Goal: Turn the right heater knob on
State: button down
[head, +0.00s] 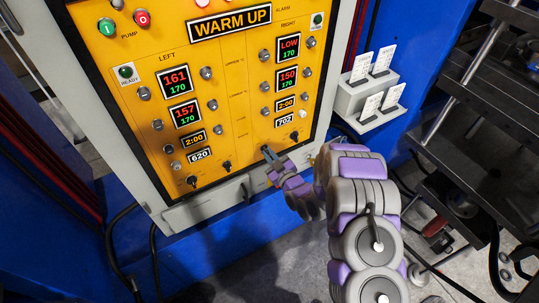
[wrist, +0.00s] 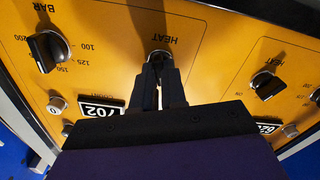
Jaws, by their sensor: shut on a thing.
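The yellow control panel (head: 235,95) has a LEFT and a RIGHT column. In the wrist view, the right heater knob (wrist: 159,56) sits under an upside-down HEAT label, and its pale round base shows. My gripper (wrist: 158,82) is shut on it, with the dark fingers covering most of the knob, so its pointer direction cannot be told. In the head view, my gripper (head: 269,153) reaches the panel's lower right part and hides the knob.
A black BAR knob (wrist: 46,50) and the left HEAT knob (wrist: 266,85) flank my gripper. A card rack (head: 365,100) juts out right of the panel. Dark machinery (head: 470,130) stands farther right.

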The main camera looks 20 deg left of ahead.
jog(key=m+p, duration=0.2)
jog(key=m, duration=0.2)
jog(key=shift+m+p, duration=0.8)
jog(key=shift+m, duration=1.4)
jog(key=c, duration=1.2)
grip_release()
jog(key=shift+d, duration=0.1)
